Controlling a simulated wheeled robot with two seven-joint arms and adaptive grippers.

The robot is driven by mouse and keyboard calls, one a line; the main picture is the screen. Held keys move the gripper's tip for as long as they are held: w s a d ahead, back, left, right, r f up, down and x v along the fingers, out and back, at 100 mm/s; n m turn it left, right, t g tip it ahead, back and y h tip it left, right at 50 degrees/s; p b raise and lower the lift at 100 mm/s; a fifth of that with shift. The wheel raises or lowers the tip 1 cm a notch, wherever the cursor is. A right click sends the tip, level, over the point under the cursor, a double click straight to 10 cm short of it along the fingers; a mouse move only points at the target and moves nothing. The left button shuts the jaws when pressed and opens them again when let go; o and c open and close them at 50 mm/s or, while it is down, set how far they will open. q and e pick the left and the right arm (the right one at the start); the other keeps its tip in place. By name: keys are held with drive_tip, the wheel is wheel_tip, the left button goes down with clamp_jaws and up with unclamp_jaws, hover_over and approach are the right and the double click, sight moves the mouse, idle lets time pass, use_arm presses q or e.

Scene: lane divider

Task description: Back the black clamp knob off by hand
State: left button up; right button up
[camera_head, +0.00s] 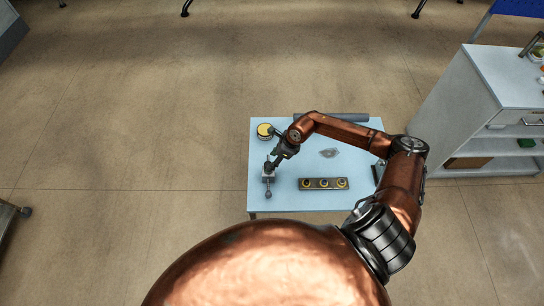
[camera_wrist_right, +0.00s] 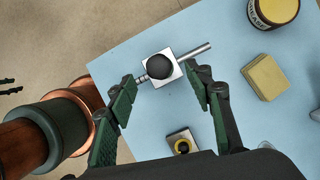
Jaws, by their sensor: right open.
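The black clamp knob (camera_wrist_right: 159,66) is a round ball on top of a small whitish square block (camera_wrist_right: 151,82) in the right wrist view, with a metal rod (camera_wrist_right: 196,53) passing through. My right gripper (camera_wrist_right: 161,77) is open, its two green-padded fingers on either side of the knob and block in this view. I see no finger touching the knob. In the head view the right gripper (camera_head: 273,164) is over the block (camera_head: 268,177) at the table's left side and hides most of the knob.
The light-blue table (camera_head: 310,201) holds a tray with several yellow rings (camera_head: 323,184), a yellow tin (camera_head: 265,131), a dark roll (camera_head: 340,117) and a small grey piece (camera_head: 329,153). A yellow sponge (camera_wrist_right: 266,77) shows in the wrist view. A grey cabinet (camera_head: 480,110) stands to the right.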

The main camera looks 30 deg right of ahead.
sight(269, 164)
drive_tip(key=p+x, duration=0.1)
drive_tip(key=x, duration=0.4)
drive_tip(key=shift+s, duration=0.1)
drive_tip(key=shift+a+f, duration=0.15)
drive_tip(key=shift+f, duration=0.4)
use_arm(q)
drive_tip(key=shift+w+r, duration=0.65)
drive_tip(key=shift+w, duration=0.2)
drive_tip(key=shift+s, duration=0.1)
use_arm(e)
drive_tip(key=shift+c, duration=0.4)
drive_tip(key=c, duration=1.1)
use_arm(q)
drive_tip(key=shift+s, duration=0.2)
use_arm(e)
drive_tip(key=o, duration=1.2)
